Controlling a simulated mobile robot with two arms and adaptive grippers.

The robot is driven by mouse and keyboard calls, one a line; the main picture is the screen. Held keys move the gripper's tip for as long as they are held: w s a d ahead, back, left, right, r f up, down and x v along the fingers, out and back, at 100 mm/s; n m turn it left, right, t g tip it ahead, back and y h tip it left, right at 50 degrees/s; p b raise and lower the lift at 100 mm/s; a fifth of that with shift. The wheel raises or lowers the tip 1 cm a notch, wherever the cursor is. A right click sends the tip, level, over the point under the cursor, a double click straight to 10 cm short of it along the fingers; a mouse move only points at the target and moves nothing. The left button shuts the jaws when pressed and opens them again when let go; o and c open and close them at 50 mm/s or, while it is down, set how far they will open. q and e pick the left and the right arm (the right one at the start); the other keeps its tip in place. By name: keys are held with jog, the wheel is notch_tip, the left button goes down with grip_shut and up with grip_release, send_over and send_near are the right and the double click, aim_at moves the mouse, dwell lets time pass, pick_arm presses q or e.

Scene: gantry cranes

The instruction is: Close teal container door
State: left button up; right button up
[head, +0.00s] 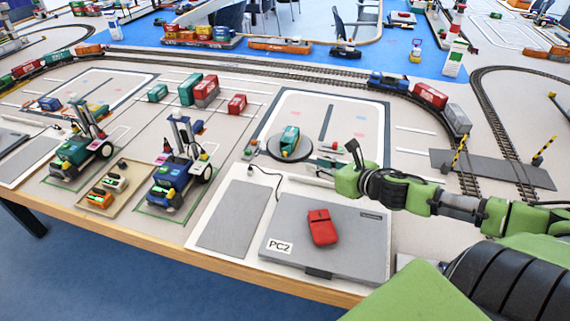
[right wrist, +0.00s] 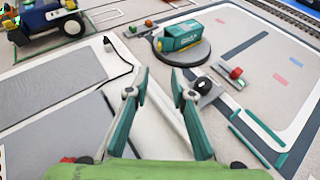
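A teal container (head: 290,139) sits on a dark round turntable (head: 266,151) near the middle of the table. In the right wrist view the teal container (right wrist: 184,35) lies beyond my fingers, with a yellow patch at its left end. I cannot tell how far its door stands open. My right gripper (head: 322,164) is in front and to the right of the turntable, apart from the container. In the right wrist view my right gripper (right wrist: 160,76) has its fingers spread with nothing between them. My left gripper is not in view.
A grey laptop (head: 350,259) marked PC2, with a red mouse-like object (head: 322,227) on it, lies near the front edge. A small post with a red top (right wrist: 235,73) stands beside the turntable. A blue reach stacker (head: 181,172) stands left. Rails run behind.

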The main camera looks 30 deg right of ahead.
jog(key=shift+w+n, duration=0.3)
jog(key=shift+w, duration=0.25)
jog(key=shift+w+f, duration=0.3)
jog(key=shift+w, duration=0.35)
send_near(288, 152)
jog(key=w, duration=0.1)
jog(key=w+a, duration=0.1)
jog(key=w+a+f, duration=0.1)
jog(key=shift+w+a, duration=0.1)
jog(key=shift+w, duration=0.3)
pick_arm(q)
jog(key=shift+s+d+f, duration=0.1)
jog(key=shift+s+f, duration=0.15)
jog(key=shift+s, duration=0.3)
pick_arm(e)
jog(key=shift+x, duration=0.95)
jog(key=shift+s, duration=0.1)
jog(key=shift+c, duration=0.3)
grip_shut()
